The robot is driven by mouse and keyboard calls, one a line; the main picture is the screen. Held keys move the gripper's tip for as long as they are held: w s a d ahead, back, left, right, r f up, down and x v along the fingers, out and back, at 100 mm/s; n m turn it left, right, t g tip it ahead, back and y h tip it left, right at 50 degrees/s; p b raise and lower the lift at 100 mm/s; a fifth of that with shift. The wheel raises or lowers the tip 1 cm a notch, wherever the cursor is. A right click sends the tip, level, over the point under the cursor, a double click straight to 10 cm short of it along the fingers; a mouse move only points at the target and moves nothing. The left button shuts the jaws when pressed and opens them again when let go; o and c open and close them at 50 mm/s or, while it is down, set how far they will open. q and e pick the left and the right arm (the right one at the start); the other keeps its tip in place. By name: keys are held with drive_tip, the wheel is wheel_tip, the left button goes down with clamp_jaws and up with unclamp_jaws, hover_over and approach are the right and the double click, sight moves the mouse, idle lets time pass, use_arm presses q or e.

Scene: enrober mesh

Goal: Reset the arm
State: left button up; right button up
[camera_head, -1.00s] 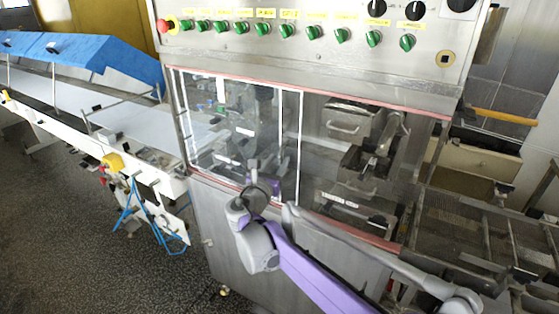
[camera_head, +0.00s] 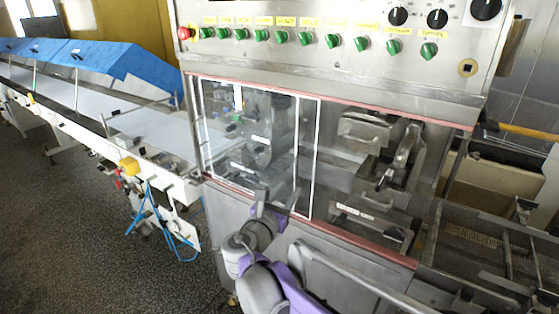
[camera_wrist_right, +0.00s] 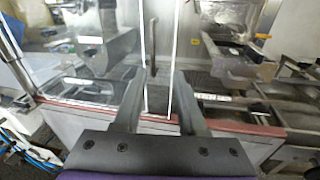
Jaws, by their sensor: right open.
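My right arm, grey and purple, comes in from the bottom in the head view. Its gripper (camera_head: 262,192) is in front of the lower part of the machine's clear sliding window (camera_head: 222,135). In the right wrist view the two fingers of the gripper (camera_wrist_right: 158,98) are apart, with nothing held between them. The window's white-edged frame and a dark vertical handle (camera_wrist_right: 152,45) show beyond and between the fingers. I cannot tell if the fingertips touch the window. My left gripper is not in view.
The steel enrober has a control panel (camera_head: 320,35) with green knobs and a red button. A white conveyor (camera_head: 150,135) with blue covers (camera_head: 100,55) runs off left. A wire mesh belt (camera_head: 480,245) lies at the right. Open dark floor (camera_head: 70,220) lies front left.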

drive_tip(key=s+d+f+m+g, duration=0.3)
drive_tip(key=s+d+f+m, duration=0.2)
drive_tip(key=s+d+m, duration=0.25)
drive_tip(key=s+d+f+m+g, duration=0.4)
drive_tip(key=s+d+f+m, duration=0.2)
drive_tip(key=d, duration=0.3)
drive_tip(key=s+f+m+g+y, duration=0.1)
drive_tip(key=s+f+m+y, duration=0.2)
drive_tip(key=s+f+m, duration=0.3)
drive_tip(key=s+a+f+m+g+y, duration=0.1)
drive_tip(key=s+f+m+y, duration=0.3)
drive_tip(key=s+m, duration=0.7)
drive_tip(key=shift+s+f+g, duration=0.6)
drive_tip(key=shift+s+f, duration=0.3)
drive_tip(key=shift+s, duration=0.25)
